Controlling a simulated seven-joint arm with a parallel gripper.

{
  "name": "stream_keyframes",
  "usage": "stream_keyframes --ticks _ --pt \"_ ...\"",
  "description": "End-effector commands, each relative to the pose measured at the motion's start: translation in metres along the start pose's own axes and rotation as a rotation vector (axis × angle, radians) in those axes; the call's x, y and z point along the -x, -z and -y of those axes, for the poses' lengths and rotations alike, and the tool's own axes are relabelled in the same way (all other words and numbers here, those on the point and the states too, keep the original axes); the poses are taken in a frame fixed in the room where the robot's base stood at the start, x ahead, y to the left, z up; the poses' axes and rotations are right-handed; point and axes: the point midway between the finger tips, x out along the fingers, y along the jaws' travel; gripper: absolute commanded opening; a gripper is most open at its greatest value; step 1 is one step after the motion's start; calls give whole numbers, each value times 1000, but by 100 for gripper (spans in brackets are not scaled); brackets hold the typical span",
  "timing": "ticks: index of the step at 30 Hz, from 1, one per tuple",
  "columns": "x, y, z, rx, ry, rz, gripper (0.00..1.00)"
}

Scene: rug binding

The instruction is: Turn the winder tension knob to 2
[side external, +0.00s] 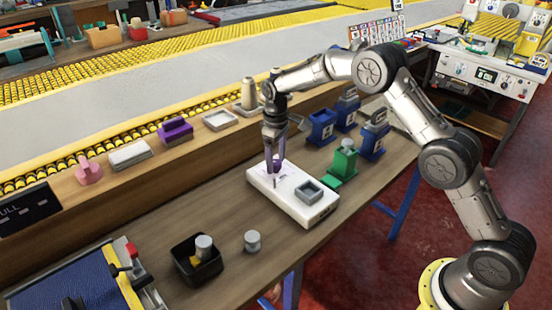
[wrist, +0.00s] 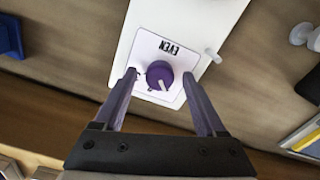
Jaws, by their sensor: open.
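The winder tension knob (wrist: 160,75) is a round purple knob with a white pointer line, set on a white plate with a word printed on it that reads "EVEN" upside down. In the wrist view the pointer aims down and slightly right. My gripper (wrist: 158,78) is open, one purple finger on each side of the knob, with gaps between fingers and knob. The white winder base (side external: 318,218) lies on the bench in the side view, and my gripper (side external: 274,168) points down over its left part, hiding the knob there. The scale numbers are too small to read.
A grey square socket (side external: 309,191) sits on the same base. Green (side external: 343,162) and blue (side external: 322,127) blocks stand behind to the right. A black bin (side external: 197,262) and a grey cylinder (side external: 252,241) stand in front to the left. A wooden ledge with several items runs behind.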

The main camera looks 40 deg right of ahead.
Motion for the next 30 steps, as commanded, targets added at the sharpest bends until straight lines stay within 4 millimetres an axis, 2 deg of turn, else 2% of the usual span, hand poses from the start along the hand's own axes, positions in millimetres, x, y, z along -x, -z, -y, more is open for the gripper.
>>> stream_keyframes --ticks 3,4,15,16,23,30 --pt "0 0 0 0 0 0 73" --pt "0 0 0 0 0 0 69" --pt "1 0 0 0 0 -1 3" --pt "1 0 0 0 0 -1 0" --pt "1 0 0 -9 0 -1 0" --pt "1 1 0 -94 0 -2 0"
